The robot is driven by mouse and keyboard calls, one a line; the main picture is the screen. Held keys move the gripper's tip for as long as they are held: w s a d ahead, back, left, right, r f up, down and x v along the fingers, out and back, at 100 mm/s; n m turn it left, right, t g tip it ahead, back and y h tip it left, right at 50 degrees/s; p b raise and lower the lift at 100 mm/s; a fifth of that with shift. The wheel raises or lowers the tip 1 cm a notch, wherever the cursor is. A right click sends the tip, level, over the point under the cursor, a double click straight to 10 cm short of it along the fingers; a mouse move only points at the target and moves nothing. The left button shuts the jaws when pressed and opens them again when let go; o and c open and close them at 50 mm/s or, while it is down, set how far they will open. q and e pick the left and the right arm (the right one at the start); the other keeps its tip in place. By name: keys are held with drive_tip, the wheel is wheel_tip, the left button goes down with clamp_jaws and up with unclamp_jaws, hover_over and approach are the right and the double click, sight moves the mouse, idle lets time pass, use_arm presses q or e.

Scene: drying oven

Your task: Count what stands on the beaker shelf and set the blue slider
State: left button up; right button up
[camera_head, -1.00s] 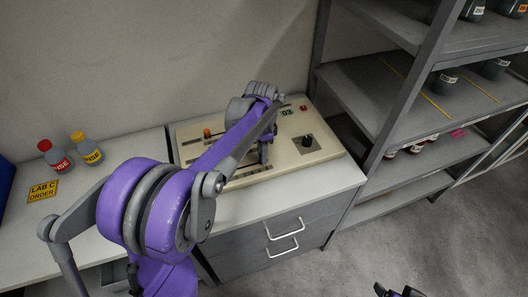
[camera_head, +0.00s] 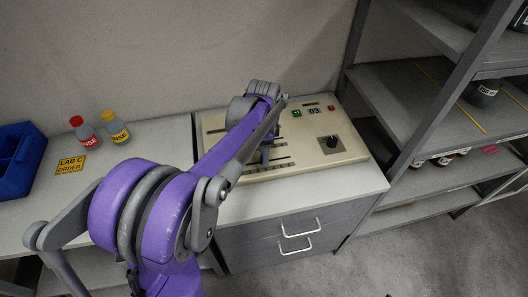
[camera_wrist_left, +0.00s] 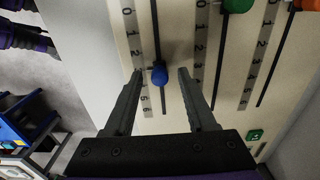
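The blue slider knob (camera_wrist_left: 159,75) sits in its slot beside a number scale in the left wrist view, below the 3 mark. My left gripper (camera_wrist_left: 162,72) is open, one finger on each side of the knob with a gap at both sides. The left finger hides part of the scale. In the head view my left gripper (camera_head: 265,156) is over the cream control panel (camera_head: 345,165), and my arm hides the knob. The rack's middle shelf (camera_head: 395,95) holds a dark labelled vessel (camera_head: 483,92); its right end is cut off. My right gripper is not clearly visible.
A green knob (camera_wrist_left: 236,4) and an orange-red knob (camera_wrist_left: 308,4) stand on neighbouring sliders. The panel has a dark dial (camera_head: 332,141) and a display (camera_head: 314,111). A red-capped bottle (camera_head: 86,134), yellow-capped bottle (camera_head: 116,130) and blue bin (camera_head: 20,160) stand left. Several bottles occupy a lower shelf.

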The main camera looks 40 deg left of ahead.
use_arm(q)
wheel_tip(320, 180, up, 11)
drive_tip(key=shift+p, duration=0.35)
drive_tip(key=shift+d+f, duration=0.1)
drive_tip(key=shift+f, duration=0.05)
idle(0.5)
drive_tip(key=s+d+f+n+t, duration=0.5)
drive_tip(key=s+d+f+n, duration=0.3)
drive_tip(key=s+d, duration=0.7)
wheel_tip(320, 180, down, 3)
drive_tip(key=shift+s+r, duration=0.2)
drive_tip(key=shift+s, duration=0.15)
drive_tip(key=shift+d, duration=0.1)
